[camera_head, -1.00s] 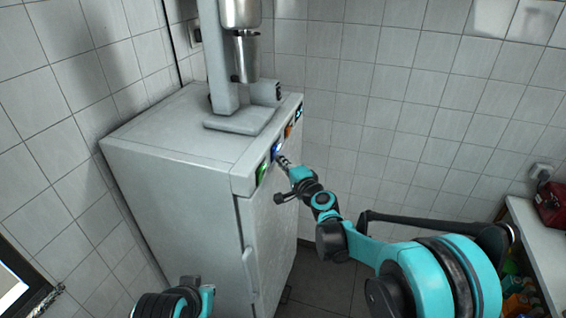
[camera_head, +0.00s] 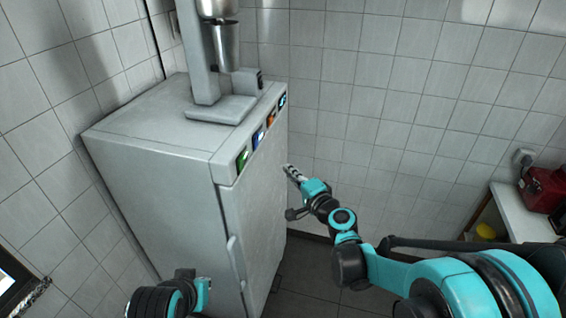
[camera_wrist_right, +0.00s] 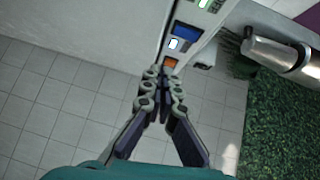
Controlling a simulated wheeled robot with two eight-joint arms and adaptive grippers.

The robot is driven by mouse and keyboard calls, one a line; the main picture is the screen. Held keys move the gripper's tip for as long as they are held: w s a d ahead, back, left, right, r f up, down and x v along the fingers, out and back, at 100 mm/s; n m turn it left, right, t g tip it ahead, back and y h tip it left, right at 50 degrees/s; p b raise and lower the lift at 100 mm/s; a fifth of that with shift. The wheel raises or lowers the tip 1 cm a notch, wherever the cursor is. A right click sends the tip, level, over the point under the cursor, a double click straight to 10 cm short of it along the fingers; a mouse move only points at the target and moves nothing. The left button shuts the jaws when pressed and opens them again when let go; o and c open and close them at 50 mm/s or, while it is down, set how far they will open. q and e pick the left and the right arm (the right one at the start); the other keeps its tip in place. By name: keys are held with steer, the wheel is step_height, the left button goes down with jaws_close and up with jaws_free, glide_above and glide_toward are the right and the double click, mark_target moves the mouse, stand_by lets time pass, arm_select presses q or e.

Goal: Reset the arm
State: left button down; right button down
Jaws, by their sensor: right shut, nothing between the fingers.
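My right gripper (camera_head: 288,169) is shut and empty. In the head view it appears to the right of the grey cabinet's front face (camera_head: 262,195), apart from the row of buttons. The row has a green button (camera_head: 243,160), a blue button (camera_head: 258,137), an orange button (camera_head: 271,119) and a small lit display (camera_head: 282,101). In the right wrist view the closed fingertips (camera_wrist_right: 164,72) overlap the area just below the orange button (camera_wrist_right: 170,62); the blue button (camera_wrist_right: 185,38) is lit. Part of my left arm shows at bottom left; its fingers cannot be made out.
A mixer-like machine with a metal cup (camera_head: 222,50) stands on the cabinet top. The cabinet has a vertical door handle (camera_head: 236,262). A white counter (camera_head: 515,212) with a red object (camera_head: 543,190) is at the right. Tiled floor lies between cabinet and counter.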

steer(key=shift+s, duration=0.4)
steer(key=shift+d, duration=0.1)
steer(key=shift+s+f, duration=0.1)
steer(key=s+d+f+n+g+h+b, duration=0.2)
steer(key=s+f, duration=0.4)
steer(key=s, duration=0.3)
steer(key=s+d+f+n+g+h+b, duration=0.3)
steer(key=s+d+f+n+b, duration=0.2)
steer(key=s, duration=0.5)
steer(key=s+d+f+n+g+h+b, duration=0.2)
steer(key=s+d+f, duration=0.4)
steer(key=s, duration=0.3)
steer(key=f+n+g+b, duration=0.1)
steer(key=n, duration=0.1)
steer(key=shift+s+d+n+h, duration=0.3)
steer(key=shift+s+h, duration=0.1)
